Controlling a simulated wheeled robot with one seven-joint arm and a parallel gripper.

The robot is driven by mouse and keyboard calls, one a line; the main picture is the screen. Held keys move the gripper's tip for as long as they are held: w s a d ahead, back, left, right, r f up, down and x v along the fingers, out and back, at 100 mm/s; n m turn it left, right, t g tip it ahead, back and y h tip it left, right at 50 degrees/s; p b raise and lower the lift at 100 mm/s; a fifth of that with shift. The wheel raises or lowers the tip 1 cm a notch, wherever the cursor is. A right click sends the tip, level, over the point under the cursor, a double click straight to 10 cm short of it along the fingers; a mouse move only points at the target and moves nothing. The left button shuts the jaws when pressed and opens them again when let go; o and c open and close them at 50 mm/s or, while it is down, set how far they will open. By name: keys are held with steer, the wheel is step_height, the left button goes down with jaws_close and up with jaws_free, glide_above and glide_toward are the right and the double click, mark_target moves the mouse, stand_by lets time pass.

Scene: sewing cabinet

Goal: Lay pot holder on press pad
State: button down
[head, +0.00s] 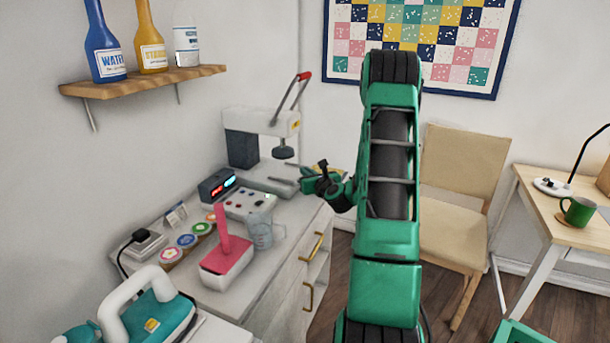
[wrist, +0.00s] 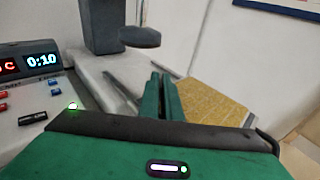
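The pot holder (wrist: 212,100) is a mustard-yellow, textured flat square; part of it also shows past my gripper in the head view (head: 337,170). My gripper (wrist: 164,98) has its two green fingers close together at the pot holder's left edge, and they appear shut on it. In the head view my gripper (head: 314,177) is beside the press (head: 262,121). The press's round dark upper head (wrist: 139,37) hangs above its pale base (wrist: 93,70). A flat grey piece (wrist: 122,88) lies on that base, left of the fingers; I cannot tell whether it is the press pad.
The cabinet top holds a control box with a lit display (head: 218,185), a clear jug (head: 260,230), a red-topped box (head: 227,262) and round coloured discs (head: 187,240). A chair (head: 462,180) stands to the right.

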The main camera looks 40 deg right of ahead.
steer(key=shift+f, duration=0.15)
steer(key=c, duration=2)
jaws_free()
steer(key=v, duration=1.2)
